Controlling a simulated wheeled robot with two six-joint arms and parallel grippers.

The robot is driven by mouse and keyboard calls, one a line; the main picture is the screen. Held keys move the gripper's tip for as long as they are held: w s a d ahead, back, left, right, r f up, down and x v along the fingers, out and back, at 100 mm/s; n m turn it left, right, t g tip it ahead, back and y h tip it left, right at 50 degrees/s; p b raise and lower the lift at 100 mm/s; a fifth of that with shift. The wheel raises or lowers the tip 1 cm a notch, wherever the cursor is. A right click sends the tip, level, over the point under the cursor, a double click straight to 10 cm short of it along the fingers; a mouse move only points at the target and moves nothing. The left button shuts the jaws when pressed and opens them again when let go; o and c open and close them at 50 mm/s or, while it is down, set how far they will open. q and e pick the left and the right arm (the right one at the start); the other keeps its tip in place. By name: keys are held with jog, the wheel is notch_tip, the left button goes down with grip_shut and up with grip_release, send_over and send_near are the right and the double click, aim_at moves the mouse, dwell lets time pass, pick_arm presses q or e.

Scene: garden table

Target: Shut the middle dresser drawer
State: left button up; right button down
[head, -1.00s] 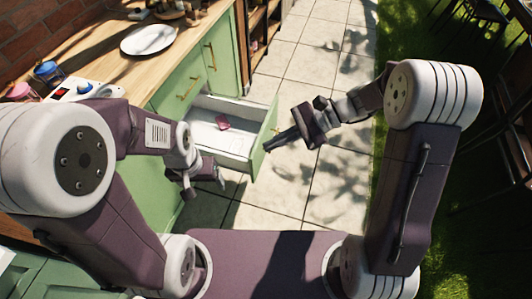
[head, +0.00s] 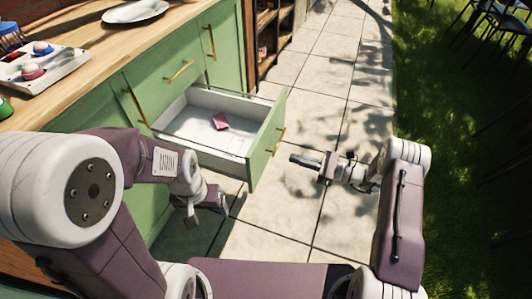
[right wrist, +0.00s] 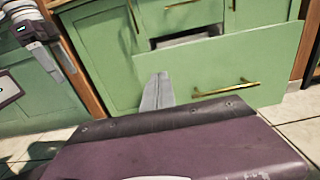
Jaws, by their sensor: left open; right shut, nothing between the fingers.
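The open dresser drawer has a green front (head: 266,142), a gold handle (head: 280,140) and a white inside (head: 180,122). It is pulled well out of the green dresser (head: 95,113). A small pink item (head: 220,121) lies in it. My right gripper (head: 292,158) is shut and empty, to the right of the drawer front and apart from it. In the right wrist view its fingers (right wrist: 157,92) point toward the drawer front (right wrist: 225,70) with its handle (right wrist: 226,90). My left gripper (head: 222,204) is open and empty, low on the near side of the drawer.
A closed green front with a gold handle (head: 180,70) is above the open drawer. The wooden countertop (head: 90,60) holds a white plate (head: 136,11) and a white tray with coloured items (head: 40,65). Paved floor (head: 330,95) is clear right of the drawer; grass lies beyond.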

aim_at(257, 148)
jog(key=b+x, duration=0.1)
jog(key=x, duration=0.2)
jog(key=b+x, duration=0.1)
jog(key=x, duration=0.3)
jog(key=b+x, duration=0.1)
jog(key=x, duration=0.2)
jog(key=shift+a+f+b, duration=0.15)
jog(key=shift+f+b, duration=0.15)
jog(key=shift+b, duration=0.1)
pick_arm(q)
jog(key=shift+f, duration=2.3)
pick_arm(e)
jog(key=shift+w+a+r, duration=0.2)
jog(key=shift+w+a, duration=0.05)
jog(key=shift+a, duration=0.3)
jog(key=shift+a, duration=0.1)
